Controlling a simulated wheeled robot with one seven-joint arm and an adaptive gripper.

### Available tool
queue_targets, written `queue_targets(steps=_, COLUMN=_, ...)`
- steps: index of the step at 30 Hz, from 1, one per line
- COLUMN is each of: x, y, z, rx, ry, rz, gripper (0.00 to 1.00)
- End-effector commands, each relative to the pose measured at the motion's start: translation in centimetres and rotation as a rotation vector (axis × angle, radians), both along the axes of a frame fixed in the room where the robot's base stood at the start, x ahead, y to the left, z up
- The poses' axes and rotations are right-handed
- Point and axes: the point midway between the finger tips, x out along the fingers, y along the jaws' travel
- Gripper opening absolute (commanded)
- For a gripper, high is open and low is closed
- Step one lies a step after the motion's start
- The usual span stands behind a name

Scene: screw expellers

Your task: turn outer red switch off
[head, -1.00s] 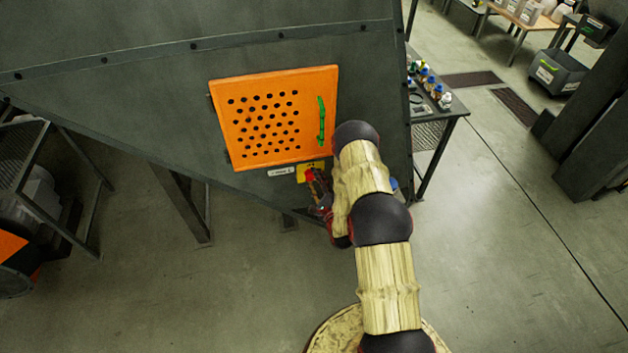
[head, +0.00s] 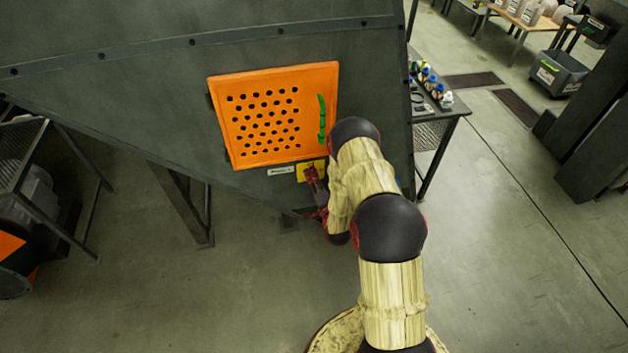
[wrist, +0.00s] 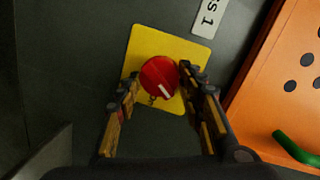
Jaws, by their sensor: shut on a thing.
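The red switch (wrist: 158,77) is a round knob on a yellow plate (wrist: 145,42), fixed to the dark grey machine wall. A white mark on the knob points to the lower right in the wrist view. My gripper (wrist: 158,75) has one finger on each side of the knob and is shut on it. In the head view, my gripper (head: 312,178) is at the yellow plate (head: 319,166) and I cannot make out the knob apart from the red parts of the gripper.
An orange perforated door (head: 275,115) with a green handle (head: 321,119) is just above the plate. A white label (head: 281,170) sits left of the plate. A side table (head: 440,108) with bottles stands right of the machine. Open floor lies below.

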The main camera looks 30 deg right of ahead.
Motion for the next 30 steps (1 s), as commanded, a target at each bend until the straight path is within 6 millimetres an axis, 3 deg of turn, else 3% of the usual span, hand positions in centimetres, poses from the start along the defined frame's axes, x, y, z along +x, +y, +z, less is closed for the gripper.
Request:
queue_targets(steps=15, x=0.07, y=0.28, z=-0.12, rx=-0.431, ry=0.125, rz=0.002, gripper=0.13)
queue_targets(steps=30, x=0.11, y=0.34, z=-0.01, rx=-0.614, ry=0.178, rz=0.002, gripper=0.13)
